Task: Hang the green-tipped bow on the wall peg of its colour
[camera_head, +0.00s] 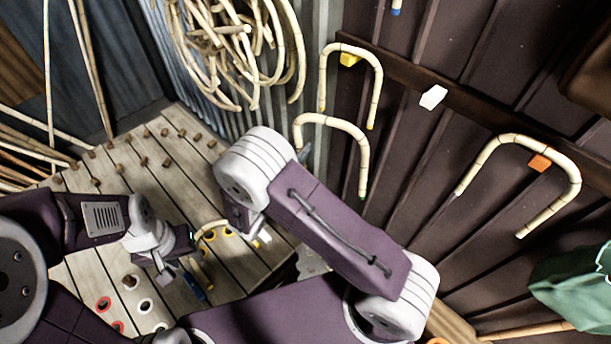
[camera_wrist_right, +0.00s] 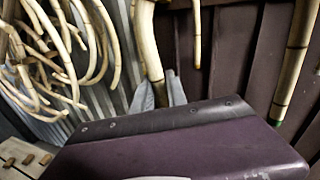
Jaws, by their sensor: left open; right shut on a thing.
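The green-tipped bow (camera_head: 335,121) is a pale rattan arch in front of the dark plank wall, its green tip hanging down on its right side. My right gripper (camera_head: 305,154) is shut on its left leg, mostly hidden behind my arm. In the right wrist view the fingers (camera_wrist_right: 158,93) close around that leg (camera_wrist_right: 147,50), and the green-tipped leg (camera_wrist_right: 292,65) shows at the right. I cannot make out a green peg in either view. My left gripper (camera_head: 178,272) is open and empty, low over the plank bench.
A yellow-tipped bow (camera_head: 376,85) hangs at the yellow peg (camera_head: 349,59), just above the held bow. The white peg (camera_head: 433,97) is bare. Another bow (camera_head: 562,168) hangs at the orange peg (camera_head: 540,162). A rattan coil (camera_head: 225,50) hangs left. The bench (camera_head: 180,195) has several short pegs.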

